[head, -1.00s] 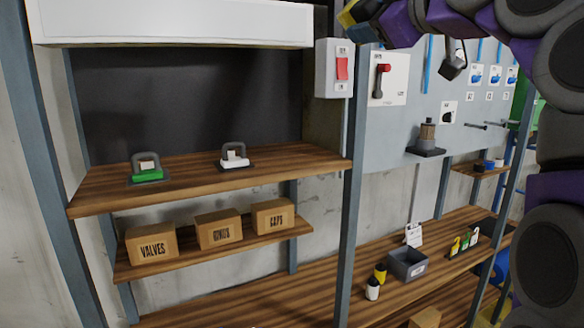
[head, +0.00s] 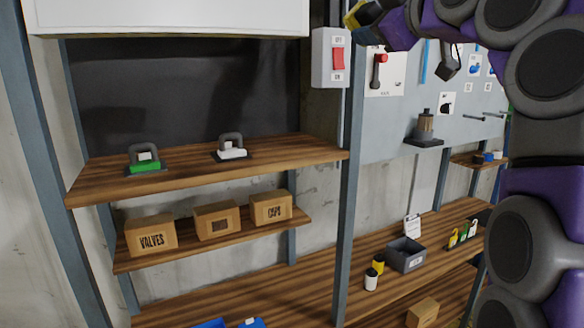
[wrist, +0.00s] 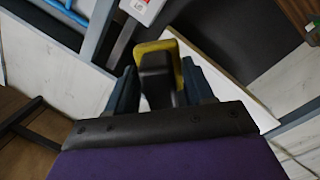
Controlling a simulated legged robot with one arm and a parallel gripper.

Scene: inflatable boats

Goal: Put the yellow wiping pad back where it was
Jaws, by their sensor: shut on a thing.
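The yellow wiping pad (wrist: 172,46) is in my gripper (wrist: 160,92) in the wrist view; its dark handle lies between the two fingers, which are shut on it. In the head view my gripper (head: 362,18) is at the top, right of the white hood, with a bit of yellow showing at its end. A green pad (head: 145,167) and a white pad (head: 232,154), each with a grey handle, sit on dark bases on the upper wooden shelf (head: 190,179). The shelf right of the white pad is bare.
A white hood (head: 170,15) hangs above. Labelled boxes (head: 151,236) fill the lower shelf. A grey bin (head: 406,256) stands on the bench.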

